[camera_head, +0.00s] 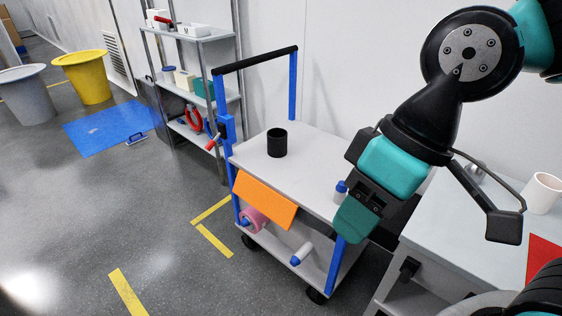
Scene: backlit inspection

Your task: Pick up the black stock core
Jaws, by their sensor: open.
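The black stock core (277,143) is a short, dark, hollow cylinder. It stands upright on the light grey top of the blue-framed cart (305,141), toward its back left. My gripper (368,212) hangs at the front right of the cart, to the right of and nearer than the core. It is open and well apart from the core. Its fingers are partly hidden by its own body, and no object shows between them.
A small blue-and-white item (340,191) stands on the cart top close to my gripper. An orange sheet (264,199) hangs over the cart's front edge. Pink (253,218) and white (301,254) rolls lie below. A table with a white cup (543,193) is at right.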

